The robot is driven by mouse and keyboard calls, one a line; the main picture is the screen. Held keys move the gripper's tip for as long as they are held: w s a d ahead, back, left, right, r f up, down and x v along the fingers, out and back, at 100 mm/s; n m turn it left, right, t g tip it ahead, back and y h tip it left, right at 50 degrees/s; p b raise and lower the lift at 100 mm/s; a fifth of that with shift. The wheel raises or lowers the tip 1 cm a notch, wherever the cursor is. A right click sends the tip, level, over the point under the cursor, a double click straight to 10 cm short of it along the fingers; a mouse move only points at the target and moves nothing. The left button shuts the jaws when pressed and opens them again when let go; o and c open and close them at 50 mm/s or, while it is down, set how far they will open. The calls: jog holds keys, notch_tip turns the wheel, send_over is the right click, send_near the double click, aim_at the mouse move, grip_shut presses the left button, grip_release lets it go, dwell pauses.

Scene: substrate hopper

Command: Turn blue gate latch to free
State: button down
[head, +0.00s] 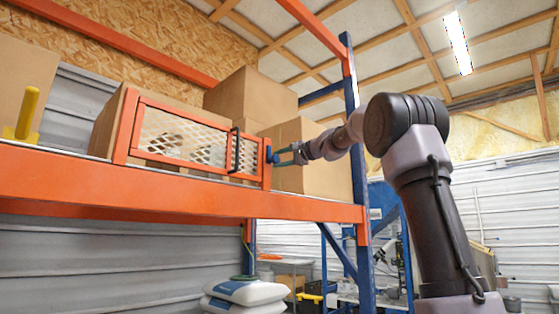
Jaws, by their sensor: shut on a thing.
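The blue gate latch (269,154) sits on the right end post of an orange-framed mesh gate (190,135) on the orange shelf. It is small, and its exact angle cannot be made out. My gripper (276,155) reaches in from the right with its fingers shut on the latch. The fingers partly hide the latch. The gate stands upright and appears closed against its post. A black handle (234,150) is on the gate, left of the latch.
Cardboard boxes (238,95) stand behind the gate and gripper. A yellow post (27,112) stands on the shelf at far left. The blue rack upright (352,130) is close behind my arm. White sacks (245,291) are stacked below the shelf.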

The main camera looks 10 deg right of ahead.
jog(key=shift+c, duration=2)
grip_release()
jog(key=shift+s+d, duration=0.1)
jog(key=shift+d, duration=0.05)
jog(key=v, duration=1)
jog(key=shift+s+d, duration=0.15)
jog(key=shift+s, duration=0.05)
jog(key=s+f+n+g+h, duration=0.3)
jog(key=s+f+h, duration=0.1)
jog(key=s+f, duration=1.1)
jog(key=s+a+f+n+g+h, duration=0.1)
jog(key=s+f+n+g+h, duration=0.2)
jog(key=s+f, duration=1.3)
notch_tip(320, 180, down, 8)
jog(key=shift+a+r+n+g+h, duration=0.1)
jog(key=shift+a+n+g+h, duration=0.25)
jog(key=shift+g+h, duration=0.4)
